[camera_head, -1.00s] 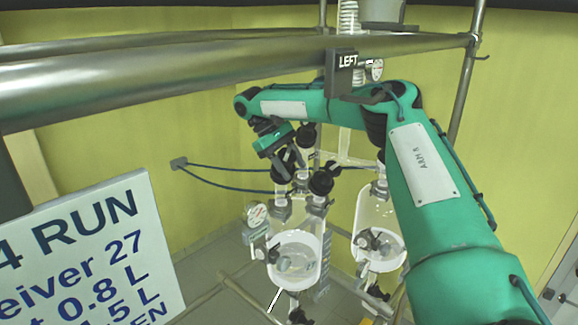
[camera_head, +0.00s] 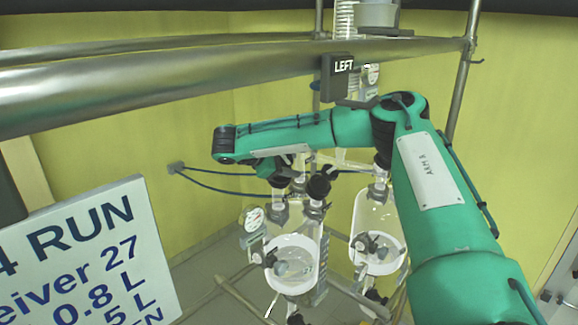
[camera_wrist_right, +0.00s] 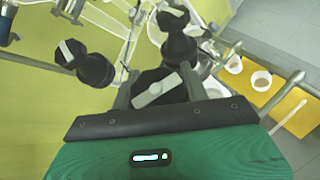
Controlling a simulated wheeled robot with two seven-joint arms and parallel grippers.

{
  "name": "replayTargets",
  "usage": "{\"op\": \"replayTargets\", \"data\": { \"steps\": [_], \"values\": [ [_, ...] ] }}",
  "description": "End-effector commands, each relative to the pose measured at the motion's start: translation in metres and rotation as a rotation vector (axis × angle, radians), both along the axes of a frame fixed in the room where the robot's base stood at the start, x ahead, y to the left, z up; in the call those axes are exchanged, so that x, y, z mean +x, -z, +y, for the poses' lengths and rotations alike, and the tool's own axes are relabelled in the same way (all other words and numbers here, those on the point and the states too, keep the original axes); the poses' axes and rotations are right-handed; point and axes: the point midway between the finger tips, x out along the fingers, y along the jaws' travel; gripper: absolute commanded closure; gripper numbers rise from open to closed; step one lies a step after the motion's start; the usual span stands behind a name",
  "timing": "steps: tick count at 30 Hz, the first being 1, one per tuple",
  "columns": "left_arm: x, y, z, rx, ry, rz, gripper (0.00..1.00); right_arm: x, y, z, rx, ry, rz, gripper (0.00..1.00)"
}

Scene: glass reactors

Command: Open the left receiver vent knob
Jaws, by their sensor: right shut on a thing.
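The left receiver (camera_head: 292,262) is a clear glass vessel under the "LEFT" sign, with black knobs clustered on its top. My right gripper (camera_wrist_right: 155,90) has its two fingers on either side of a black knob with a pale bar (camera_wrist_right: 157,91) and is shut on it. The bar runs slantwise in the wrist view. In the head view my right gripper is mostly hidden by my own arm, above the left receiver's top. My left gripper is not in view.
Other black knobs with pale bars, one at left (camera_wrist_right: 90,66) and one above (camera_wrist_right: 178,35), stand close to my right gripper. A round gauge (camera_head: 254,219) is beside the left receiver. A second glass vessel (camera_head: 377,235) stands to the right. Metal rails (camera_head: 200,75) cross above.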

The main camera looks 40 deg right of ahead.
Motion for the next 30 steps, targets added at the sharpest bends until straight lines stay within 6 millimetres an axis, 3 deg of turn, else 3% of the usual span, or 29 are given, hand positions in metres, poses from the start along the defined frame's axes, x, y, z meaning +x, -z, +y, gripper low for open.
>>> {"op": "replayTargets", "data": {
  "steps": [30],
  "values": [
    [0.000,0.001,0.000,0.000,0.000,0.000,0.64,0.013,-0.006,-0.002,-0.439,-0.806,0.203,0.78]
  ]
}}
